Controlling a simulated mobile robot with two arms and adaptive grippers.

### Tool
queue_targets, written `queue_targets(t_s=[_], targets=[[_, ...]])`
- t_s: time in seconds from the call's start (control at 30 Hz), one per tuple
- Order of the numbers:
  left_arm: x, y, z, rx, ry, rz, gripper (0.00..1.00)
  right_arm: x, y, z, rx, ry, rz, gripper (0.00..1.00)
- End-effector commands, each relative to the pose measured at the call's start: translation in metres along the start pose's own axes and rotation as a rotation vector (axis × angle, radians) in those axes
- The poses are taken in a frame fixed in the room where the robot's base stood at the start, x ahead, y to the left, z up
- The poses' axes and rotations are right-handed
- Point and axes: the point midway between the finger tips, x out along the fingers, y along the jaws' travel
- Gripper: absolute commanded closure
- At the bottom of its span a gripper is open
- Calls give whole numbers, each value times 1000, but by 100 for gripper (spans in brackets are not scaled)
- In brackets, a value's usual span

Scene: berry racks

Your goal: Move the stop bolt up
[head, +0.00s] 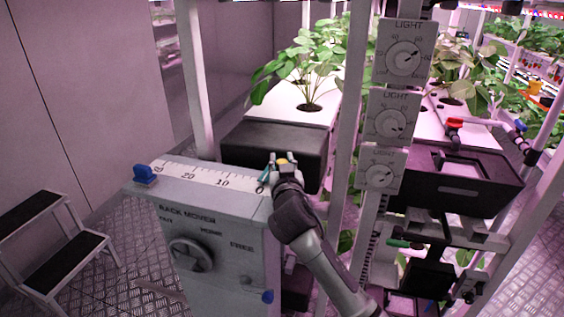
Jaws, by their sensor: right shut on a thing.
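My right gripper (283,160) is at the right end of the top of the grey rack mover box (215,215), near the zero of its scale (205,178). It is shut on a small piece with a yellow top (282,161), which looks like the stop bolt. Only the yellow top shows; the fingers hide the rest, and I cannot tell how far it stands out of the box. A thin teal piece (264,180) is just left of the fingers. My left gripper is not in view.
A blue clamp (145,174) sits at the scale's left end. A dial (191,255) is on the box front. A black planter (275,150) is behind the gripper. Posts and light dials (404,57) stand close right. A step stool (55,245) is at left.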

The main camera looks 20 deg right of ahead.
Motion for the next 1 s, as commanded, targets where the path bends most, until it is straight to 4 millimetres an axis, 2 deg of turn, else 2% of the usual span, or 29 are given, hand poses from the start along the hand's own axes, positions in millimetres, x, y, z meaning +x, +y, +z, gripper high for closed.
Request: queue_targets(t_s=[0.13,0.3,0.37,0.67,0.7,0.83,1.0], targets=[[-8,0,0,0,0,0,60,0,0,-10,1,0,0,100],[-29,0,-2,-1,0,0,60,0,0,-40,4,3,0,100],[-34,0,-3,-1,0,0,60,0,0,-47,2,2,0,100],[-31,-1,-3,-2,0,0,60,0,0,-48,2,8,0,100],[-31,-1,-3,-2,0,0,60,0,0,-48,1,8,0,63],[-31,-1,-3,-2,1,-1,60,0,0,-47,1,5,0,43],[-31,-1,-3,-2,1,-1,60,0,0,-45,0,3,0,43]])
